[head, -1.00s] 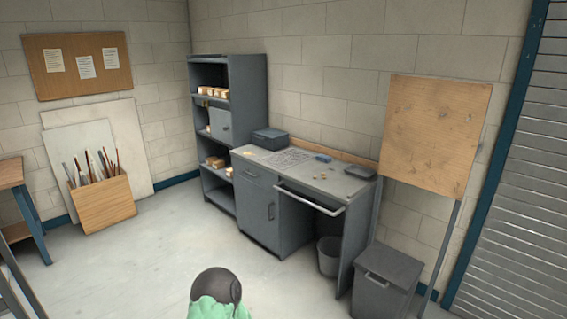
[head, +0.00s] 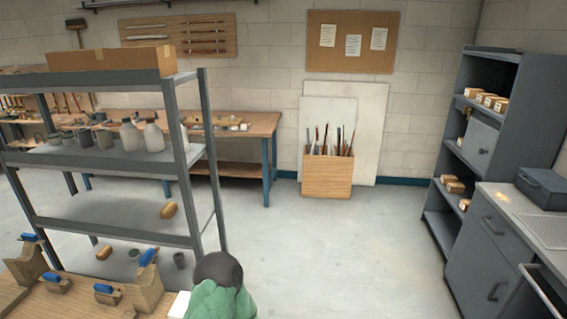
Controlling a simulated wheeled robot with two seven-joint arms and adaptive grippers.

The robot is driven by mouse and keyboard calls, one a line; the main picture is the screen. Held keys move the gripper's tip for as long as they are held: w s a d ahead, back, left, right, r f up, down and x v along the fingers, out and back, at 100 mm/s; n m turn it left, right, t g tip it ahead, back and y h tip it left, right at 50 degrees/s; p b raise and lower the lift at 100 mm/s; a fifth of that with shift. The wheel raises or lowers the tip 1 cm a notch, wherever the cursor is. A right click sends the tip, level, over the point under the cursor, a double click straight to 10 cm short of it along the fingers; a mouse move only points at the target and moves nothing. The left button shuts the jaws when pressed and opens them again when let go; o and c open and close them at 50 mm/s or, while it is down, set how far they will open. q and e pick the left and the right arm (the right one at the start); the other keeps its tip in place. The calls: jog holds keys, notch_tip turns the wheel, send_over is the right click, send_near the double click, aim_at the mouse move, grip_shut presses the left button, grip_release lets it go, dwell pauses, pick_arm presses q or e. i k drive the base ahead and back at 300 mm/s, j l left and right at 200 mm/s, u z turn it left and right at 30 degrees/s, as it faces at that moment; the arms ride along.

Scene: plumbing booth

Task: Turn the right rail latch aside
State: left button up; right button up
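No part that I can surely name the right rail latch shows. At the lower left, a wooden bench top (head: 72,308) carries several wooden blocks with blue pieces on them. A taller wooden block (head: 146,294) at the right has a tilted blue piece (head: 149,257) on top. Another tall block (head: 28,265) at the left also has a blue piece (head: 28,237). Low blue pieces (head: 52,277) sit between them. I cannot tell whether any of these is a latch. Neither of my grippers is in view.
A grey metal shelf rack (head: 190,165) stands behind the bench, with a cardboard box (head: 112,59) on top. A workbench (head: 245,125) is along the back wall. A wooden box of rods (head: 327,176) and grey cabinets (head: 480,255) stand farther right. The middle floor (head: 340,250) is clear.

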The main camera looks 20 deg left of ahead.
aim_at(151, 253)
jog(key=i+u, duration=0.15)
jog(key=i, duration=0.65)
jog(key=i+l+u, duration=0.15)
jog(key=i, duration=0.6)
jog(key=i+u, duration=0.1)
jog(key=u, duration=1.9)
